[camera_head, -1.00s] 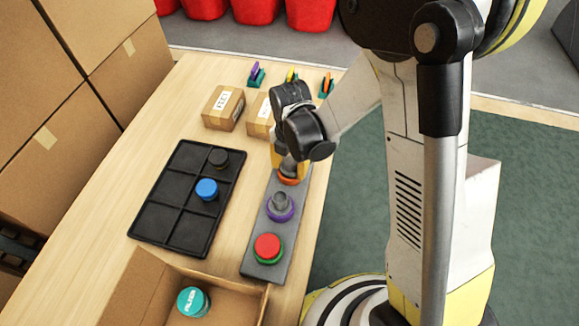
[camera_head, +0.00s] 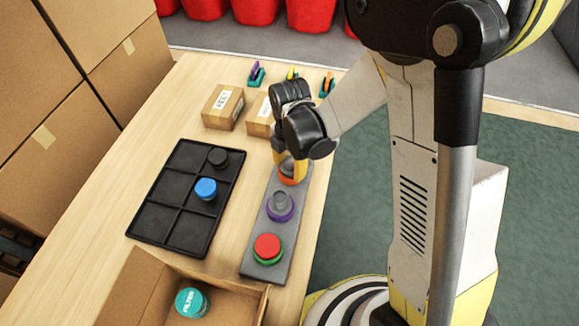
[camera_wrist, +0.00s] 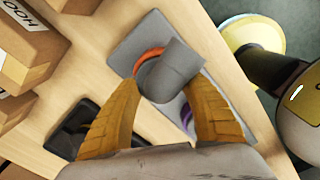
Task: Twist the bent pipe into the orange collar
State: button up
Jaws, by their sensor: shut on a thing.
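The bent pipe is a grey elbow (camera_wrist: 172,70) at the centre of the wrist view, with its lower end at the orange collar (camera_wrist: 148,57). How deep it sits there I cannot tell. The collar (camera_head: 292,181) shows at the far end of the grey plate (camera_head: 262,222) in the head view, partly hidden by a yellow finger. My gripper (camera_head: 290,166) points down over the collar. In the wrist view its yellow fingers (camera_wrist: 163,88) stand on both sides of the pipe, shut on it.
The purple collar (camera_head: 280,208) holds another grey part, and a red cap (camera_head: 268,246) sits on a green collar. A black tray (camera_head: 165,213) lies left with a blue cap (camera_head: 205,188) and a dark one. Small cartons (camera_head: 223,107) stand behind. An open box (camera_head: 140,290) is in front.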

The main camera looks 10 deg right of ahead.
jog(key=shift+m, duration=0.8)
jog(key=shift+w+m, duration=0.1)
jog(key=shift+m, duration=0.6)
jog(key=shift+m, duration=0.8)
jog(key=shift+w+m, duration=0.1)
jog(key=shift+m, duration=0.6)
